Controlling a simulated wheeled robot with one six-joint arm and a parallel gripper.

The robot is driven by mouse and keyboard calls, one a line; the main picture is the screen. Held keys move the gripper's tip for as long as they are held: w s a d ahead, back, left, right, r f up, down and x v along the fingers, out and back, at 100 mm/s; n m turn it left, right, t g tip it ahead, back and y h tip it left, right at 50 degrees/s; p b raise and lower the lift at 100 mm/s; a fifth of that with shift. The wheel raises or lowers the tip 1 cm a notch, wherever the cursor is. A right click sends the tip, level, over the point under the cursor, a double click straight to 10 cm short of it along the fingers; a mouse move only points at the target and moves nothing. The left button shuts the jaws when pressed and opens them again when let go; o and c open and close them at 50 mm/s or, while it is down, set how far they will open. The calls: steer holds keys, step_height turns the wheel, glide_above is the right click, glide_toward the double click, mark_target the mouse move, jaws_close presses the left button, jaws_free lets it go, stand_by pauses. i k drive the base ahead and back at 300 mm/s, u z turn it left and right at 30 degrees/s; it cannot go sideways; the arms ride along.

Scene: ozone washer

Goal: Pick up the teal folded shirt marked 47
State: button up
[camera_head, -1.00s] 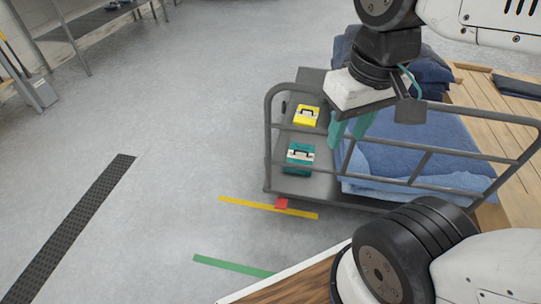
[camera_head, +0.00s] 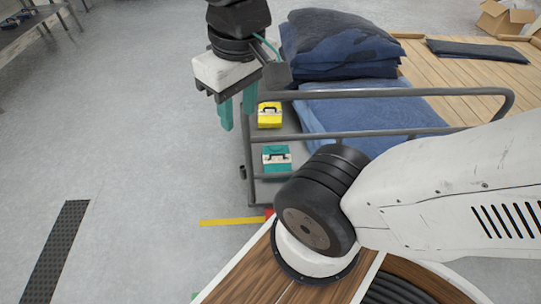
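A small teal folded item (camera_head: 276,157) with a white band and a dark mark lies on the grey cart's deck, behind the rail. It matches the teal shirt in colour, but its number is too small to read. A similar yellow folded item (camera_head: 269,115) lies just beyond it. My gripper (camera_head: 238,118) has two teal fingers pointing down, spread apart with nothing between them. In the picture it is up and left of the teal item, by the cart's left end, and apart from it.
The grey cart (camera_head: 420,93) has tubular rails around its deck. Blue folded cloth (camera_head: 365,112) fills its right part, and darker blue cloth (camera_head: 340,48) is piled behind. A wooden slatted surface (camera_head: 460,75) lies at right. Open floor (camera_head: 130,130) spreads left.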

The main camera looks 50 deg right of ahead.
mark_target(276, 158)
steer(key=z, duration=0.5)
steer(key=i, duration=0.95)
steer(key=z, duration=0.65)
